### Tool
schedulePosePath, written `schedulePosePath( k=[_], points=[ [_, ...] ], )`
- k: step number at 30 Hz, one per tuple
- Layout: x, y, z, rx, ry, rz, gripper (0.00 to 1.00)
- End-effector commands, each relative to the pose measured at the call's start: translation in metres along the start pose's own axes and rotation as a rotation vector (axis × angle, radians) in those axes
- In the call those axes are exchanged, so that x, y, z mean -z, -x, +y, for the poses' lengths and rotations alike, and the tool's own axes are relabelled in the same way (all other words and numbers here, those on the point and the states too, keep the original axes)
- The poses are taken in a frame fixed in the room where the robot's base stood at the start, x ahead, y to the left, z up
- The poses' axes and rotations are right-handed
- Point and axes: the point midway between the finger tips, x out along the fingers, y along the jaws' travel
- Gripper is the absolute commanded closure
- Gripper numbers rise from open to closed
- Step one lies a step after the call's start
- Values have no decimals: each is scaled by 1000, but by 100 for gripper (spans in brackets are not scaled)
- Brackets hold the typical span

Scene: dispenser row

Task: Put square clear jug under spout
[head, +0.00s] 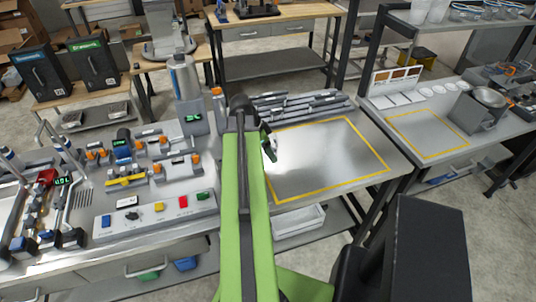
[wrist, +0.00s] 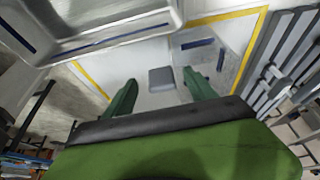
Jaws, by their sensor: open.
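A see-through, square-sided thing with dark blue marks, which looks like the square clear jug (wrist: 222,62), stands inside the yellow outline in the wrist view. I cannot make it out in the head view, where my green arm covers that corner. A small grey block (wrist: 161,79) shows between my fingers, beside the clear walls; I cannot tell if it is the jug's handle. My gripper (wrist: 160,92) is open, its two dark green fingers apart, with no visible grip on anything. In the head view my gripper (head: 268,145) is over the outline's left side. I cannot pick out the spout.
The yellow-outlined area (head: 330,160) looks bare to the right of my arm. Grey rails (head: 300,106) lie behind it. A button panel (head: 155,215) and several small devices fill the bench at left. A second bench with a yellow outline (head: 425,133) stands at right.

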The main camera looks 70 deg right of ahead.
Motion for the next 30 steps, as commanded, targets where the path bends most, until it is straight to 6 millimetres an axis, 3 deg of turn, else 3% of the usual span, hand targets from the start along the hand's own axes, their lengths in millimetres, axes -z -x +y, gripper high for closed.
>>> schedulePosePath(
  k=[1, 6, 14, 27, 30],
  points=[
    [-2, -14, -1, 0, -1, 0, 35],
    [-3, -44, -3, 0, -1, 0, 35],
    [0, -45, -2, 0, 0, 0, 35],
    [1, -45, -2, 0, -1, 0, 91],
    [1, -45, -2, 0, -1, 0, 100]
  ],
)
